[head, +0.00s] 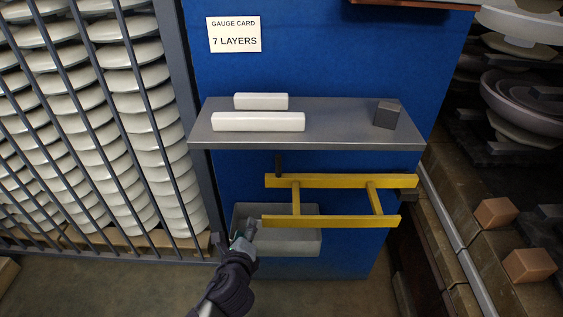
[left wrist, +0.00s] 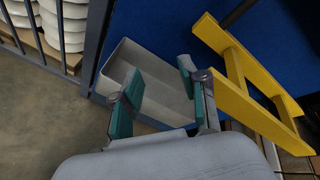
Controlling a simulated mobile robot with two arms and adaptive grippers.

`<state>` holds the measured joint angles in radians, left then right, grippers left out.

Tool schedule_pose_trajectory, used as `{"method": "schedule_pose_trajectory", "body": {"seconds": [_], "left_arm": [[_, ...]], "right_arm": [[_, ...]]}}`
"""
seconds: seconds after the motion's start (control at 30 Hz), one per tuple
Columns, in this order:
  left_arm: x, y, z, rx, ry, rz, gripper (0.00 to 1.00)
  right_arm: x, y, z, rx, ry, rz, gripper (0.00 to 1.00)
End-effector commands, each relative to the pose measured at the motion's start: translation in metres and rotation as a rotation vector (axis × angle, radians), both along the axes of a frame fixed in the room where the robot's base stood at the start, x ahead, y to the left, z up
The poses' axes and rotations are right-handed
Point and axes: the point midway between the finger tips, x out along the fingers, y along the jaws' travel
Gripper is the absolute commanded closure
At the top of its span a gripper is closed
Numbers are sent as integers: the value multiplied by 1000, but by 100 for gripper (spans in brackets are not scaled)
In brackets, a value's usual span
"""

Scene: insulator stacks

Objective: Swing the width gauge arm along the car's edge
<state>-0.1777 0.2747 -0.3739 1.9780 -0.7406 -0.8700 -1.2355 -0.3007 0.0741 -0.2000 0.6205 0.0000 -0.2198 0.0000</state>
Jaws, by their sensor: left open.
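The yellow width gauge arm (head: 340,181) is a ladder-like frame of two long bars and two cross pieces. It lies roughly level in front of the blue panel, below the grey shelf, with a dark post (head: 278,164) near its left end. My left gripper (head: 243,238) is open and empty by the left end of the lower bar. In the left wrist view, the fingers (left wrist: 158,78) are apart, and the yellow frame (left wrist: 237,97) is just right of the right finger. I cannot tell whether they touch. My right gripper is not in view.
A grey bin (head: 295,241) stands below the frame, behind my gripper. The shelf (head: 330,137) holds two white bars and a dark block. A barred rack of white discs (head: 130,105) is left. Disc stacks, a rail (head: 455,240) and brown blocks (head: 528,265) are right.

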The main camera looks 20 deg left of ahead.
Motion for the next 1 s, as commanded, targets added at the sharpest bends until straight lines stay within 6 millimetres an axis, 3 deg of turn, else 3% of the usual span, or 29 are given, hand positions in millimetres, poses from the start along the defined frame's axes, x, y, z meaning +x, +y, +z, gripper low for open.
{"method": "schedule_pose_trajectory", "body": {"seconds": [0.07, 0.3, 0.5, 0.77, 1.0], "left_arm": [[1, 0, 34, 68, -50, -12, 57], [38, -20, 62, 551, -133, -216, 57], [55, -36, 80, 870, -187, -321, 57], [80, -38, 84, 933, -197, -336, 57], [131, -34, 84, 929, -196, -335, 57]], "right_arm": [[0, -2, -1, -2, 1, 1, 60], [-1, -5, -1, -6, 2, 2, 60], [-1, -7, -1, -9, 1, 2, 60], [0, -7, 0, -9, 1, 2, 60], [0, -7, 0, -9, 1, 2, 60]]}}
